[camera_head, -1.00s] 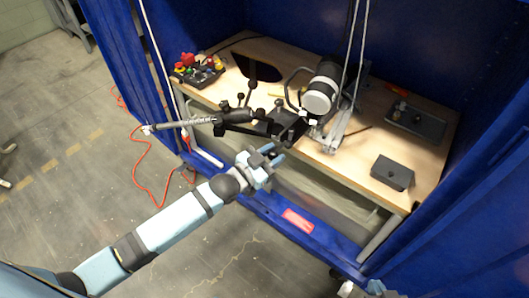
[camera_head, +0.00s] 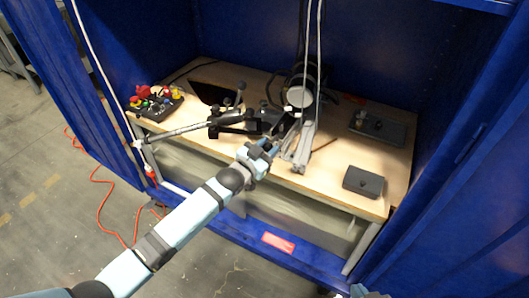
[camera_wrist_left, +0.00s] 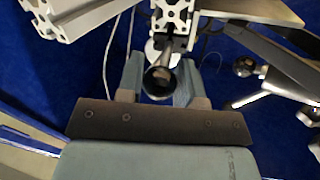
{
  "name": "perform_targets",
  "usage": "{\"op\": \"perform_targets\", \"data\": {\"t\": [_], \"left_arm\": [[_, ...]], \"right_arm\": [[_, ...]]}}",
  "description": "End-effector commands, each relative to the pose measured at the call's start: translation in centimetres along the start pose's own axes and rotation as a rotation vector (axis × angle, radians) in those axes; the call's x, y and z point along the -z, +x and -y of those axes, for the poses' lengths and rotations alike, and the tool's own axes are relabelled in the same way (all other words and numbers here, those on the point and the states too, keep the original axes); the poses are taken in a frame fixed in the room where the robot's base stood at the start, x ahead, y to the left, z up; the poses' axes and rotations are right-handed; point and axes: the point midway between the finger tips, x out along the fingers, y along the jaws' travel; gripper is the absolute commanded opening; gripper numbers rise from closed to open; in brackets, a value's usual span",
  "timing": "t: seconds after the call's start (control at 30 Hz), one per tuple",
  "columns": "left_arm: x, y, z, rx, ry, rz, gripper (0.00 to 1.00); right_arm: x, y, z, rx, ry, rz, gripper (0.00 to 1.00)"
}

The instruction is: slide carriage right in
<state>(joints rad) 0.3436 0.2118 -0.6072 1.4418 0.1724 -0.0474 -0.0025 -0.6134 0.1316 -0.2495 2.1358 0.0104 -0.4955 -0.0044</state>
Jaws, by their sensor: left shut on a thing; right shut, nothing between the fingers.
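The slide carriage seems to be the aluminium profile assembly (camera_head: 302,150) under the black and white cylinder (camera_head: 300,95); its exact outline is hard to tell. My left gripper (camera_head: 262,150) is at the front edge of the wooden table, at the near end of this assembly. In the left wrist view, its fingers (camera_wrist_left: 160,85) close around a dark round knob (camera_wrist_left: 159,80) on a short stem. The knob sits below a slotted profile end (camera_wrist_left: 172,14). The head view hides the knob. Only a bit of my right gripper (camera_head: 362,291) shows at the bottom edge, away from the table.
A control box with coloured buttons (camera_head: 155,103) stands at the table's left. A black arm with a grey rod (camera_head: 215,124) lies left of my gripper. A dark box (camera_head: 363,182) and dark tray (camera_head: 377,126) are on the right. Blue walls enclose the table.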

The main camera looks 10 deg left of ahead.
Motion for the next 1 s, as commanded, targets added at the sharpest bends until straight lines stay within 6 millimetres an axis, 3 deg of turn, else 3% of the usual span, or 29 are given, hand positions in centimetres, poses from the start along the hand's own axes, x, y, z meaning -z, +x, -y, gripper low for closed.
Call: {"op": "perform_targets", "data": {"t": [0.23,0.27,0.37,0.73,0.87,1.0], "left_arm": [[0.4,0.2,0.2,0.003,0.0,-0.005,0.0],[0.4,0.2,0.2,0.003,0.0,-0.005,0.36],[0.4,0.2,0.3,0.003,0.0,-0.006,0.58],[0.1,-0.5,0.2,0.002,0.0,-0.001,0.58],[0.2,-2.4,0.1,0.002,0.0,-0.001,0.58],[0.2,-5.7,0.1,0.001,0.0,0.0,0.58]], "right_arm": [[-0.1,0.0,0.0,0.001,0.0,0.003,0.0],[-0.1,0.0,0.0,0.001,0.0,0.003,0.0],[-0.1,0.0,0.1,0.001,0.0,0.003,0.0],[-0.1,0.0,0.0,0.001,0.0,0.003,0.0],[0.1,-0.2,0.0,0.001,0.002,0.005,0.0],[0.3,-0.3,0.0,0.001,0.005,0.007,0.0]]}}
